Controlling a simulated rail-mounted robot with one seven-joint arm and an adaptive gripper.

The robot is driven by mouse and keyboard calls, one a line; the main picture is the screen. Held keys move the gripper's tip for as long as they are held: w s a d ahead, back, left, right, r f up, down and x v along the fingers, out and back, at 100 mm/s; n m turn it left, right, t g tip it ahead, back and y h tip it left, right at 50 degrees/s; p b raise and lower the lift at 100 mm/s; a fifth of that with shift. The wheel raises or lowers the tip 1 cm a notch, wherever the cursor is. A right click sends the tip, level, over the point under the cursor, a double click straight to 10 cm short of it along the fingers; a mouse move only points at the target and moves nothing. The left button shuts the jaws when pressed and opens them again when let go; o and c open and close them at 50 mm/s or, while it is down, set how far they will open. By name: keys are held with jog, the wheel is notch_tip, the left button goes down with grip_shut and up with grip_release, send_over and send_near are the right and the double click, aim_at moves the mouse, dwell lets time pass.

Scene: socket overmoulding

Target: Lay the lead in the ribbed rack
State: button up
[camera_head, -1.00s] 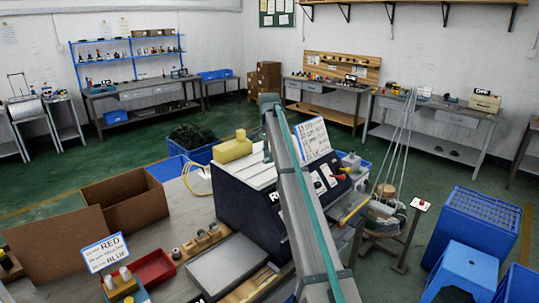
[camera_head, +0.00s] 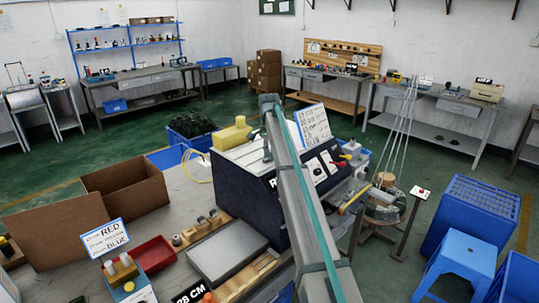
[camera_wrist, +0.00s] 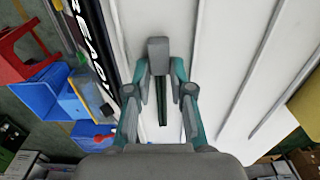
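The ribbed rack is, as far as I can tell, the white ridged top (camera_head: 243,153) of the dark machine; it also fills much of the wrist view (camera_wrist: 230,70). My gripper (camera_wrist: 158,58) is over this white surface, its two teal-and-grey fingers close together around a small grey block. I cannot tell whether that block is the finger pads or a held part. A dark thin strip (camera_wrist: 161,105) shows between the fingers; I cannot tell whether it is a lead or a gap. In the head view my arm hides the fingertips. A thin yellow cable (camera_head: 186,163) loops beside the rack's left end.
A yellow block (camera_head: 232,134) stands at the rack's far end. The dark machine front (camera_head: 250,192) has a sloping control panel. A brown carton (camera_head: 125,190), red tray (camera_head: 153,254) and grey plate (camera_head: 228,252) lie on the bench. White cables (camera_head: 403,128) hang at right.

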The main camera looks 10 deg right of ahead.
jog(key=o, duration=0.4)
